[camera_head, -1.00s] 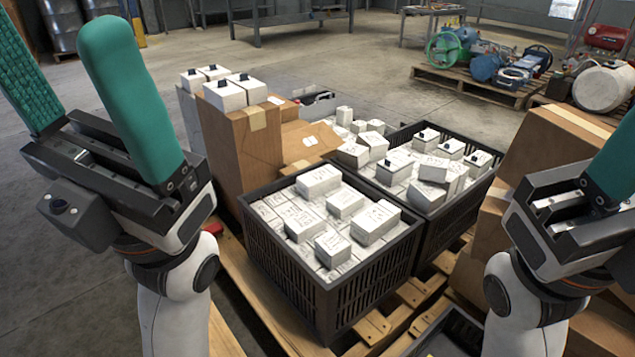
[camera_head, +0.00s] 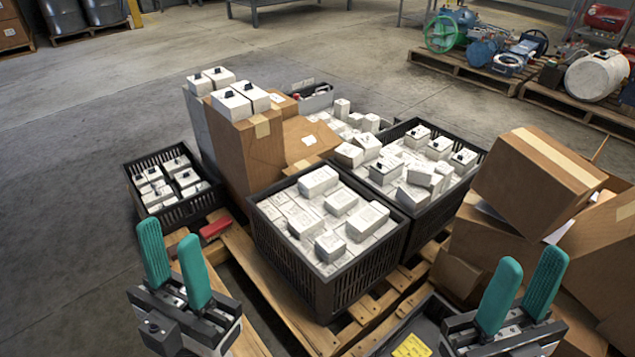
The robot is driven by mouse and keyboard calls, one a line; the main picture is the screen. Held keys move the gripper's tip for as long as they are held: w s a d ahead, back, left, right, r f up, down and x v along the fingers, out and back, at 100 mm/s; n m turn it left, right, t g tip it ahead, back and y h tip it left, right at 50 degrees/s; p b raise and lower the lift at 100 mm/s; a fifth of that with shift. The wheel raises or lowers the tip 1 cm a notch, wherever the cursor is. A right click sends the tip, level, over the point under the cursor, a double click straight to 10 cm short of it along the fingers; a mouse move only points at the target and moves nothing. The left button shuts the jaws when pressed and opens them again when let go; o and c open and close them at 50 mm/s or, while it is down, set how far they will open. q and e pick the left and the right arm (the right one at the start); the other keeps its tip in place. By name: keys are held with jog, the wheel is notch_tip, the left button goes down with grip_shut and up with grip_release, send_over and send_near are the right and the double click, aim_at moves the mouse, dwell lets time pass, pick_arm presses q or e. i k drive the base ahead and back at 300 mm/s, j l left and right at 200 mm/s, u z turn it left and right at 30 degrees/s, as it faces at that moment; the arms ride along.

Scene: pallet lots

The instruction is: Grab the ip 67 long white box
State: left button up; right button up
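Long white boxes lie on top of the front black crate (camera_head: 375,265), among them one at the back (camera_head: 318,181) and one at the right (camera_head: 367,220). A shorter white box (camera_head: 330,246) lies at its front. The print is too small to tell which box reads IP 67. My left gripper (camera_head: 175,265) is open and empty, low at the left, in front of and apart from the front crate. My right gripper (camera_head: 521,297) is open and empty at the lower right, apart from the boxes.
A second black crate (camera_head: 425,225) stands behind right, with white boxes. A smaller crate (camera_head: 177,218) stands at left. Cardboard boxes (camera_head: 245,150) rise behind; more cardboard (camera_head: 537,182) is stacked at right. A wooden pallet (camera_head: 290,318) lies below. A red object (camera_head: 216,228) lies at left.

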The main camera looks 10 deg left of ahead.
aim_at(312, 185)
jog(key=k+l+z, duration=0.1)
jog(key=k+z, duration=0.2)
jog(key=k, duration=0.25)
jog(key=k+l+z, duration=0.3)
jog(key=k, duration=0.3)
jog(key=j+z, duration=0.2)
jog(key=z, duration=0.25)
jog(key=i+j+z, duration=0.1)
jog(key=j+z, duration=0.15)
jog(key=z, duration=0.25)
jog(key=j+z, duration=0.25)
jog(key=z, duration=0.2)
jog(key=j+z, duration=0.2)
jog(key=z, duration=0.25)
jog(key=k+j, duration=0.15)
jog(key=j, duration=0.25)
jog(key=k+j, duration=0.15)
jog(key=j, duration=0.25)
jog(key=k+j, duration=0.1)
jog(key=j, duration=0.25)
jog(key=k+j, duration=0.15)
jog(key=j, duration=0.25)
jog(key=k+j, duration=0.15)
jog(key=j, duration=0.25)
jog(key=k+j, duration=0.15)
jog(key=j, duration=0.25)
jog(key=k+j, duration=0.1)
jog(key=j, duration=0.3)
